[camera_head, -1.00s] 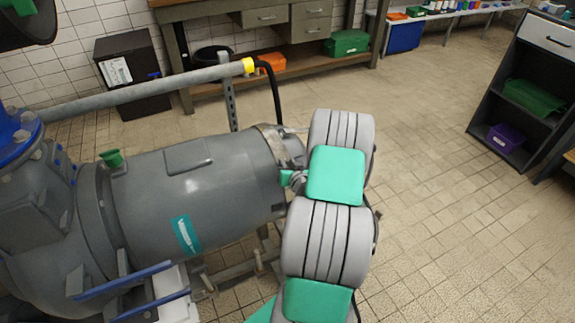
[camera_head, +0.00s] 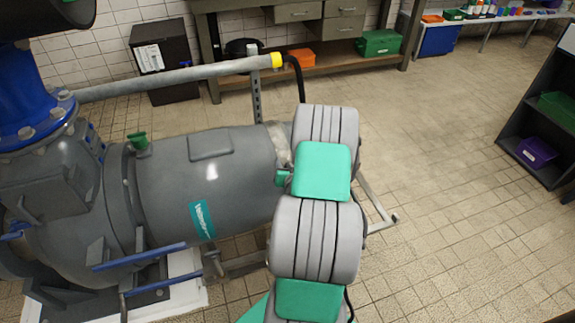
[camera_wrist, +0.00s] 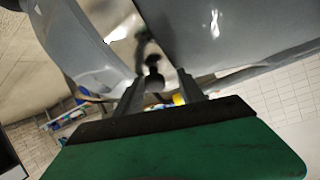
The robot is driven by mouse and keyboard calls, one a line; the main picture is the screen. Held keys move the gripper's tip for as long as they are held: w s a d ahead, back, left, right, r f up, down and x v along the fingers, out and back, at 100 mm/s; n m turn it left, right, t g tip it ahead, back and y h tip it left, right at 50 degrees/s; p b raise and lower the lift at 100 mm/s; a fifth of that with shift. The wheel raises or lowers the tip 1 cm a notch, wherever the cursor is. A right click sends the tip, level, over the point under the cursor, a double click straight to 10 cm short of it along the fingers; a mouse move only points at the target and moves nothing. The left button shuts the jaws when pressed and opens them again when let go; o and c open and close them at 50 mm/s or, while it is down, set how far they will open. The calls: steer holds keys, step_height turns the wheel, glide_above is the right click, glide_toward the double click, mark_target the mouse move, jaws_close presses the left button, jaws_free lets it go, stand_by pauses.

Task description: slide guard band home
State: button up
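The guard band (camera_head: 281,143) appears as a pale metal strip around the right end of the grey motor, partly hidden behind my arm in the head view. In the wrist view, a bright shiny metal surface (camera_wrist: 118,22) lies between two grey bodies; I cannot tell for sure that it is the band. A small dark knob (camera_wrist: 153,72) stands below it. My gripper (camera_wrist: 160,77) has its two fingers apart, one on each side of the knob, with a visible gap on the right. Contact is unclear. My arm hides the gripper in the head view.
The grey motor (camera_head: 165,180) has a green cap (camera_head: 137,141) and sits by a blue-flanged pipe (camera_head: 35,70). A grey conduit (camera_head: 170,77) with a yellow end runs behind it. A workbench (camera_head: 300,65) stands at the back. The tiled floor at right is open.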

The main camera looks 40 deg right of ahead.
steer(key=shift+s+d+r, duration=0.1)
steer(key=shift+s+a+r, duration=0.15)
steer(key=shift+s+a, duration=0.05)
steer(key=shift+s, duration=0.1)
steer(key=v, duration=0.7)
steer(key=shift+w, duration=0.1)
